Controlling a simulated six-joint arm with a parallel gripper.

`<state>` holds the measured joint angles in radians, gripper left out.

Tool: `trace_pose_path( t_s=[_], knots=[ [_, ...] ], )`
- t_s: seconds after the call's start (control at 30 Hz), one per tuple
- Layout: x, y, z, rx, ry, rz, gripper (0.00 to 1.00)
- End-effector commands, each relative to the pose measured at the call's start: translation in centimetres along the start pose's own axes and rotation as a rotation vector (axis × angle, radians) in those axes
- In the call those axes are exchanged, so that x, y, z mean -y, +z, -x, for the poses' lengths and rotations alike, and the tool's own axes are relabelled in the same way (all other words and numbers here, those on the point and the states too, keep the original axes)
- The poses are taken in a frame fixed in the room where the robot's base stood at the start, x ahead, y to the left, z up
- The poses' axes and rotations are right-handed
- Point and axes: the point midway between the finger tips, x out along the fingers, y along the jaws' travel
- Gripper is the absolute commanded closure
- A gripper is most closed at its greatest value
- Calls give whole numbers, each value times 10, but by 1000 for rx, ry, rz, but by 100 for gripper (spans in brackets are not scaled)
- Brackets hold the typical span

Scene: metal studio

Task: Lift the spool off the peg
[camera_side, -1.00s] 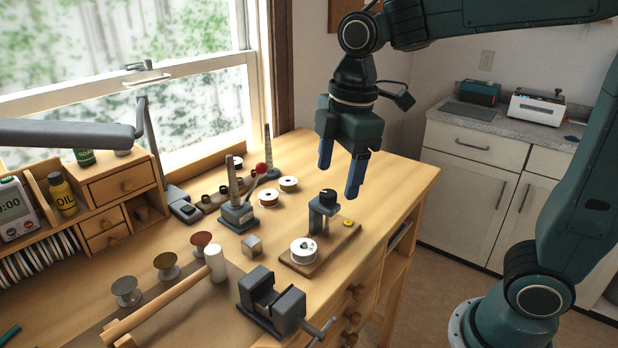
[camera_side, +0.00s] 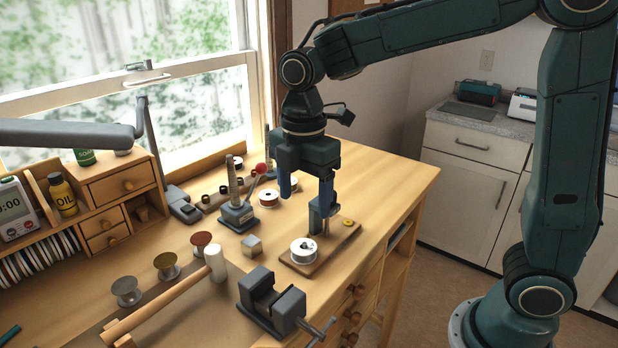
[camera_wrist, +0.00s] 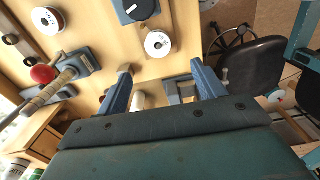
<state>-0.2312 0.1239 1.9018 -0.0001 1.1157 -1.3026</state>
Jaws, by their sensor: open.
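A white spool (camera_side: 303,250) with a dark centre sits flat at the near end of a small wooden board (camera_side: 320,262); the peg is barely visible in its hole. My gripper (camera_side: 305,208) points down, open and empty, above and behind the spool, apart from it. Its right finger partly covers a grey stand (camera_side: 315,218) on the board. In the wrist view my gripper (camera_wrist: 161,66) has its fingers spread, and the spool (camera_wrist: 158,43) shows just past the fingertips, between them. The stand's dark cap (camera_wrist: 138,9) shows at the top edge.
A grey vise (camera_side: 272,303) and a mallet (camera_side: 185,290) lie in front. A metal cube (camera_side: 252,245) is nearby. Bare bench lies right of the board.

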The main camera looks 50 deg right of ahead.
Motion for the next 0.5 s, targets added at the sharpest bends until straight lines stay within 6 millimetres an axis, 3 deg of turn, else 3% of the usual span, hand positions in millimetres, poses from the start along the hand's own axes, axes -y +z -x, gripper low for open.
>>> trace_pose_path(
  t_s=[0.3, 0.5],
  knots=[
    [0, 0, -46, 1, -3, -1, 31],
    [0, 0, -58, 0, 0, -1, 31]
  ],
)
